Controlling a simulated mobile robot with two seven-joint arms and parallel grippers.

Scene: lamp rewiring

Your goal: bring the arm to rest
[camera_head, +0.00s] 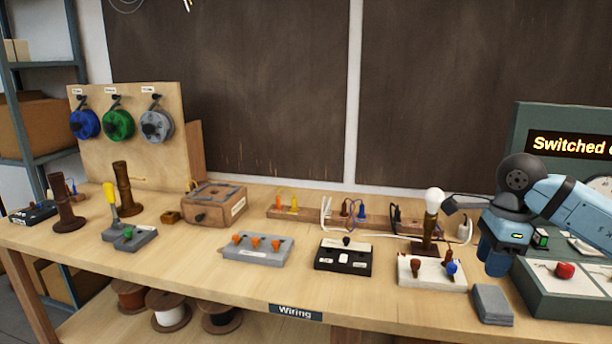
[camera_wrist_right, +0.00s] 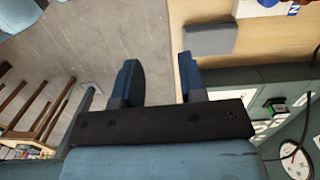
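My right arm (camera_head: 575,205) comes in from the right above the bench. My right gripper (camera_head: 494,262) points downward near the front right of the bench, between a white block with red and blue knobs and a green test box. In the right wrist view my right gripper (camera_wrist_right: 158,76) has its two dark blue fingers apart, with nothing between them. The floor and the bench edge show past the fingers. My left gripper is in neither view.
A lamp with a white bulb (camera_head: 434,200) stands just left of my right gripper. A grey block (camera_head: 492,304) lies below it. The green box (camera_head: 580,300) with a red button is on the right. Switch blocks and a spool board (camera_head: 170,110) stand further left.

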